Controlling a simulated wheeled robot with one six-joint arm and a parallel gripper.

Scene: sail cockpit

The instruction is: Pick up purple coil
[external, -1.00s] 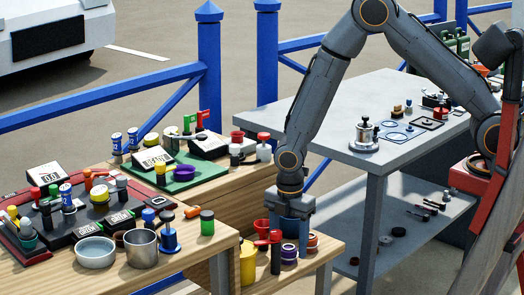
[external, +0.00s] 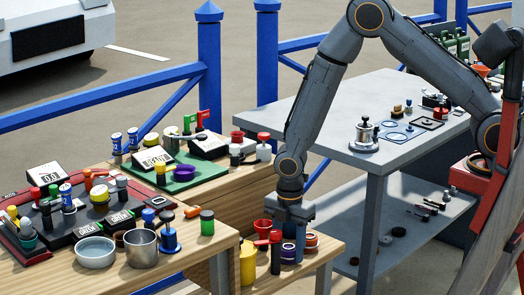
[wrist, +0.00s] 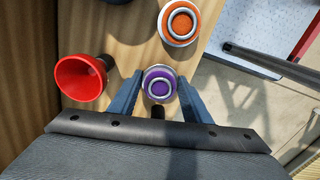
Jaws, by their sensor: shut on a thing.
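The purple coil (wrist: 160,85) has a purple face with white rings and sits between the two fingers of my gripper (wrist: 157,90) in the wrist view. My gripper is shut on it. In the external view the purple coil (external: 288,253) shows on the low wooden shelf, just below my gripper (external: 291,236), which points down over it. I cannot tell whether the coil touches the shelf.
An orange coil (wrist: 179,22) stands close beyond the purple one. A red funnel-like cup (wrist: 80,79) is close on the left. A black cylinder with a red top (external: 275,255) and a yellow cylinder (external: 247,262) stand to the left on the shelf.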

